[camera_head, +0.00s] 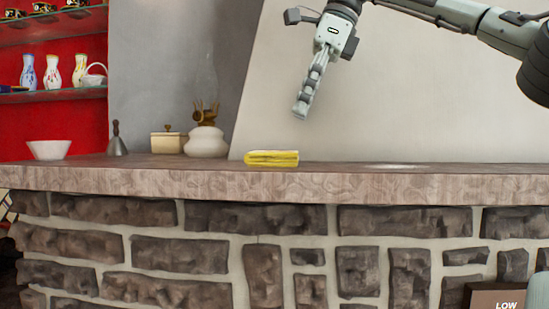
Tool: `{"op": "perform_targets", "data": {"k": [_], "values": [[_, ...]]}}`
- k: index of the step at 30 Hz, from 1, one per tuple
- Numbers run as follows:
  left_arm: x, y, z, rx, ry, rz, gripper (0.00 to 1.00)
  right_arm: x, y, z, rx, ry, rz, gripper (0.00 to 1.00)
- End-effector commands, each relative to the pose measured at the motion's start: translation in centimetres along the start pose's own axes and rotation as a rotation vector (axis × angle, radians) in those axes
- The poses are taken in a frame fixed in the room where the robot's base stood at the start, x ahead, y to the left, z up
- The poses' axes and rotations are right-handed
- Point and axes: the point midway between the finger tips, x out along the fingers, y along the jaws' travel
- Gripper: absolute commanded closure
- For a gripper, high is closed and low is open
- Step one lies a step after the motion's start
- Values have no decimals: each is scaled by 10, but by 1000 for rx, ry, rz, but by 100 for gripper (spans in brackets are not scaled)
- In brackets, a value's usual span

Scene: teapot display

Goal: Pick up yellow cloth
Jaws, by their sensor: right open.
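The yellow cloth (271,158) lies folded on the stone counter (190,183), close to its front edge, near the middle of the view. My right gripper (301,108) hangs in the air above and slightly right of the cloth, fingers pointing down. It is open, holds nothing, and is clearly apart from the cloth. The right arm comes in from the upper right. My left gripper is not in view.
The counter right of the cloth looks clear except for a pale patch (395,166). Shelves (50,95) hold vases at far left.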

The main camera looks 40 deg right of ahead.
Motion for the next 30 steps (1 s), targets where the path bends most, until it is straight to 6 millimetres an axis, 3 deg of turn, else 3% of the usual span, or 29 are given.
{"op": "perform_targets", "data": {"k": [12, 18, 27, 30], "values": [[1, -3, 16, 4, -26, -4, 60, 44, 0, 2, -1, 1, 2, 22], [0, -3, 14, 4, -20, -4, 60, 72, 0, 4, 0, 0, 2, 22], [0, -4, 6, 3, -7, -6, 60, 78, 0, 4, 0, -1, 0, 22], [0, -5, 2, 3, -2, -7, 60, 78, 0, 4, 0, 0, 0, 32]]}}
